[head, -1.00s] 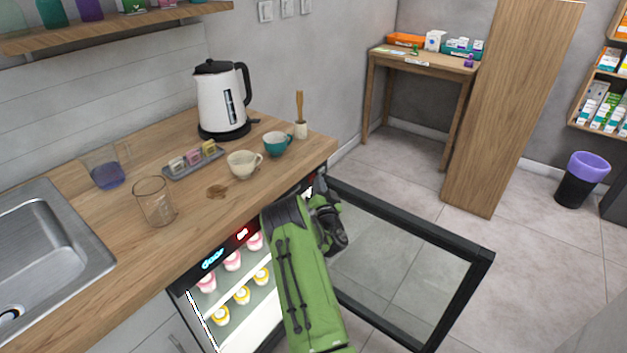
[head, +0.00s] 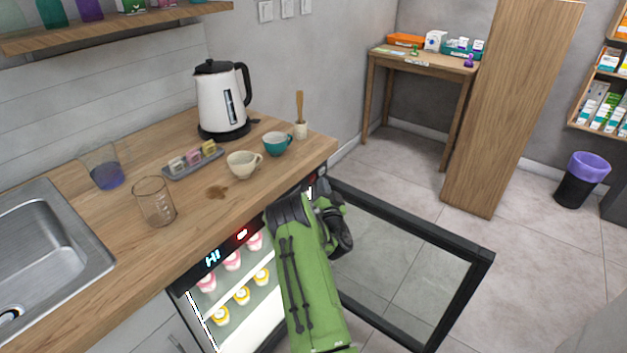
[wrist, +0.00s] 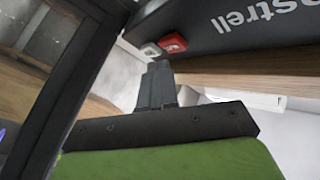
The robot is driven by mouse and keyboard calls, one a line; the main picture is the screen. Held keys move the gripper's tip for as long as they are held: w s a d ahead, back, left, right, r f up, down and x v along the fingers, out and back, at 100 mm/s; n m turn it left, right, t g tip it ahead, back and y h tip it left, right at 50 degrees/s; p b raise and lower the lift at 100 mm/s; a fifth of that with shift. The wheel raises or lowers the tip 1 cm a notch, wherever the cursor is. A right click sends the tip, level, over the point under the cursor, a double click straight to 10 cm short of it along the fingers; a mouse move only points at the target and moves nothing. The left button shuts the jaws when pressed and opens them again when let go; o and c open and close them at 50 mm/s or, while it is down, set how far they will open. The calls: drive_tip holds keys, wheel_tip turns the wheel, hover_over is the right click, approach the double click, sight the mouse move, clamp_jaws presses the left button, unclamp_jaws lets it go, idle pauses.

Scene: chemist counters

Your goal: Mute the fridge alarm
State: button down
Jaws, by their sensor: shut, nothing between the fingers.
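The fridge (head: 225,262) stands under the wooden counter with its glass door (head: 410,265) swung open to the right. Its display (head: 212,258) reads "HI" in blue, and a red light (head: 242,235) glows beside it. In the wrist view, a red button (wrist: 173,43) and a white button (wrist: 150,51) sit side by side on the dark fridge panel (wrist: 235,22). My gripper (wrist: 158,70) is shut and empty, its tips close to the white button; contact cannot be told. In the head view my green arm covers part of the fridge front and the gripper (head: 320,182) is partly hidden.
The counter (head: 120,250) above holds a kettle (head: 222,100), cups, a glass beaker (head: 154,202) and a small tray. Inside the fridge are several capped jars (head: 242,295). The open door's frame borders my arm on the right; clear floor lies beyond it.

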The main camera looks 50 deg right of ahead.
drive_tip(key=s, duration=0.3)
drive_tip(key=s+p, duration=0.1)
drive_tip(key=s, duration=0.1)
drive_tip(key=shift+d, duration=0.25)
idle(0.8)
